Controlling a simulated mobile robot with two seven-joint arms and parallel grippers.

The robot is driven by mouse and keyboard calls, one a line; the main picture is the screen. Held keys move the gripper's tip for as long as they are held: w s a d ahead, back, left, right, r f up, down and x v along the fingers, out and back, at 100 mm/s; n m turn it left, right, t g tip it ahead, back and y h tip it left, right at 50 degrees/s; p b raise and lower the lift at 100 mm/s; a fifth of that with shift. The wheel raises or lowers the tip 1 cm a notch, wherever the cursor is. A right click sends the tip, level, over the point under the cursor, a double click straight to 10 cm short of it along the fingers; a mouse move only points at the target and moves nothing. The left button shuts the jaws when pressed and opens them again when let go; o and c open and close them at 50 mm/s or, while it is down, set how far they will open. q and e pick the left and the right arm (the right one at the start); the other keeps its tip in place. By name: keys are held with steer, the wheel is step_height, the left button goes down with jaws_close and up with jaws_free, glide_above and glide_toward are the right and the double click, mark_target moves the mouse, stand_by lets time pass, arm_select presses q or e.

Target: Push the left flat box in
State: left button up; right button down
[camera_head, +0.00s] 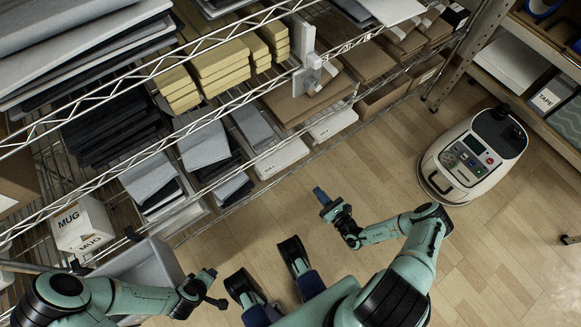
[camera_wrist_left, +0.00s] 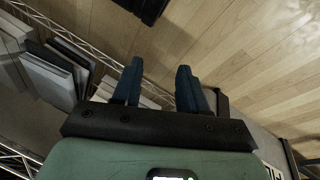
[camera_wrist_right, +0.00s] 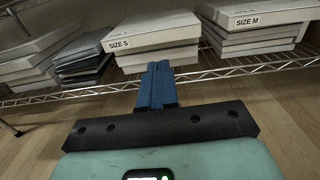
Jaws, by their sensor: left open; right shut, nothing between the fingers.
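A flat white box marked SIZE S (camera_wrist_right: 150,32) lies on top of a stack on the wire shelf in the right wrist view. A second flat box, marked SIZE M (camera_wrist_right: 262,14), lies on a stack to its right. My right gripper (camera_wrist_right: 158,66) is shut and empty, its blue fingertips in front of the SIZE S stack; I cannot tell whether they touch it. In the head view, my right gripper (camera_head: 320,194) is near the shelf front, over the floor. My left gripper (camera_wrist_left: 157,72) is open and empty; its wrist also shows at the lower left of the head view.
The wire shelf edge (camera_wrist_right: 230,68) runs below the stacks. A mug box (camera_head: 83,225) and a grey bin (camera_head: 145,268) are at the left. A beige machine (camera_head: 472,160) stands on the floor at right. Open floor lies between.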

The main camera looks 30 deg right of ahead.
steer(key=b, duration=0.4)
glide_toward(295, 160)
steer(key=shift+h, duration=0.3)
steer(key=w, duration=0.5)
steer(key=shift+w+a+r, duration=0.1)
steer(key=shift+w+a, duration=0.05)
steer(key=shift+a, duration=0.25)
steer(key=shift+w, duration=0.8)
arm_select(q)
steer(key=s+a+f+g, duration=0.1)
steer(key=s+f+g, duration=0.2)
steer(key=s+f, duration=0.3)
steer(key=shift+s+f+n, duration=0.3)
steer(key=shift+s+f, duration=0.05)
steer(key=shift+s, duration=0.75)
arm_select(e)
steer(key=shift+r, duration=0.1)
